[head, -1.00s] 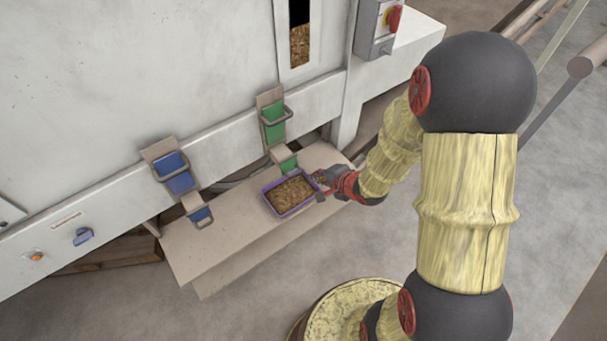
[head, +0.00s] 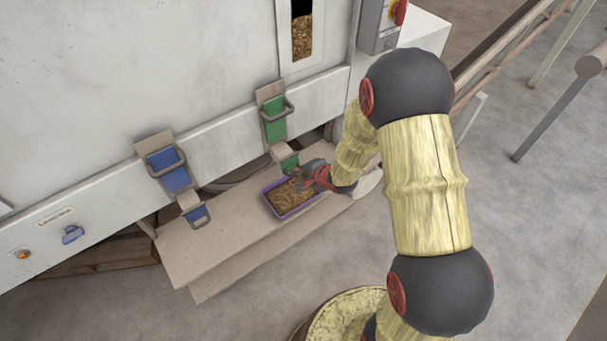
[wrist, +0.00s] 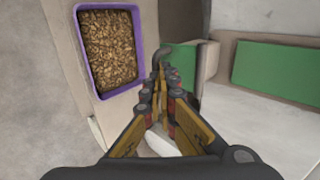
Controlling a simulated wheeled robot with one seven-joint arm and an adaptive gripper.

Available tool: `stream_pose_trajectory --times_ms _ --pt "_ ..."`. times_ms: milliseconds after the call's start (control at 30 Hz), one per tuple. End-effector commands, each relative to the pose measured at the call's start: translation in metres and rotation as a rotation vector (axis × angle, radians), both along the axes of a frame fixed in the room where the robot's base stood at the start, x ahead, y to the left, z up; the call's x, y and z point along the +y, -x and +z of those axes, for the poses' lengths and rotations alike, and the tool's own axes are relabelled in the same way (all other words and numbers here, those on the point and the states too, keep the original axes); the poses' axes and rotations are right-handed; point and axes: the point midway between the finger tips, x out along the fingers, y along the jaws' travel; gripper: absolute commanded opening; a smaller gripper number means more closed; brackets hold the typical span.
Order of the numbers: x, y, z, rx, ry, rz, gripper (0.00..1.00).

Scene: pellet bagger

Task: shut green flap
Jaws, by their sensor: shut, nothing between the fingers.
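The green flap (head: 274,118) is on the front of the white machine in the head view, with a grey wire handle across it. A lower green piece (head: 286,160) of the same chute sits just above the shelf. Green surfaces also show at the right of the wrist view (wrist: 276,70). My gripper (head: 299,176) is shut and empty, over the right part of the purple tray and close to the chute's lower end. In the wrist view its fingers (wrist: 160,62) meet between the tray and the green chute. I cannot tell whether they touch the chute.
The purple tray (head: 287,213), full of brown pellets, stands on the beige shelf (head: 225,240) under the chute. A blue flap (head: 168,170) with a similar handle is to the left. A control box with a red button (head: 400,12) is at upper right. The floor in front is open.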

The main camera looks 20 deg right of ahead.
Motion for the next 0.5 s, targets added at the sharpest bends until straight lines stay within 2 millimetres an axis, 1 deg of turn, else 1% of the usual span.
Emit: stream_pose_trajectory --times_ms 333,500 --pt "0.0 0.0 -0.001 -0.002 -0.001 -0.001 0.0" --pt "0.002 -0.004 -0.014 -0.058 -0.023 -0.001 0.0"
